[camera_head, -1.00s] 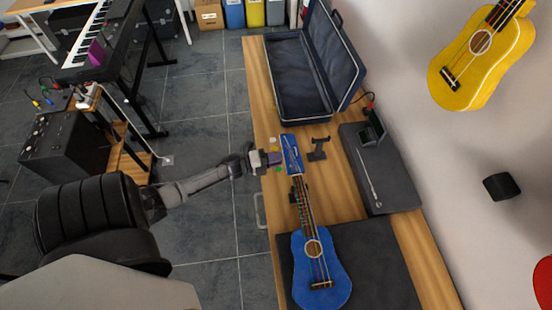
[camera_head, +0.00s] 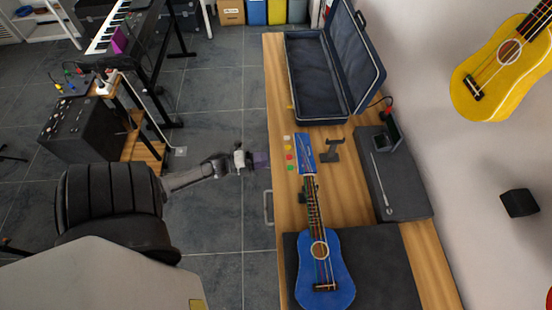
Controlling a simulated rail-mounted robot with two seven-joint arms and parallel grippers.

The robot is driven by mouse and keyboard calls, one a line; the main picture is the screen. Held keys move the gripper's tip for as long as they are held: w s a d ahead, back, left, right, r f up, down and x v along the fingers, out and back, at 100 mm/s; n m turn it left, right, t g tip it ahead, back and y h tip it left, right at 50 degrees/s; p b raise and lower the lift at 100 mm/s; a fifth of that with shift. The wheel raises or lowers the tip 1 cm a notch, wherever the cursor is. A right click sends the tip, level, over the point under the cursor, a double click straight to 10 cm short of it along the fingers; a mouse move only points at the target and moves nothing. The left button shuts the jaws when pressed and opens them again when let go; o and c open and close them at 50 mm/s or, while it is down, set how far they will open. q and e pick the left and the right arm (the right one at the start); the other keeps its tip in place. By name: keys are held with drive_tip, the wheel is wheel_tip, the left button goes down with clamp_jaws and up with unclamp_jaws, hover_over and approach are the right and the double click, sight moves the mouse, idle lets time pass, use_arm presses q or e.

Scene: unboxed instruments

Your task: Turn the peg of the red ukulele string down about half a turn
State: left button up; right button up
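The blue ukulele (camera_head: 335,272) lies face up on the bench, with its body towards the front and its blue headstock (camera_head: 304,152) towards the back. Small coloured pegs stick out on the headstock's left side. The red peg (camera_head: 290,157) sits between a yellowish peg (camera_head: 288,147) and a green peg (camera_head: 291,168). The strings are too fine here to follow fully. My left gripper (camera_head: 261,160) is left of the pegs, apart from them, by the bench's left edge. My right gripper is not in view.
A dark mat (camera_head: 385,265) lies under the ukulele's body. An open case (camera_head: 318,85) stands at the back of the bench. A dark flat device (camera_head: 395,180) and a small stand (camera_head: 333,150) are right of the headstock. Open floor lies left of the bench.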

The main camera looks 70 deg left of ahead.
use_arm(q)
drive_tip(key=shift+v, duration=2)
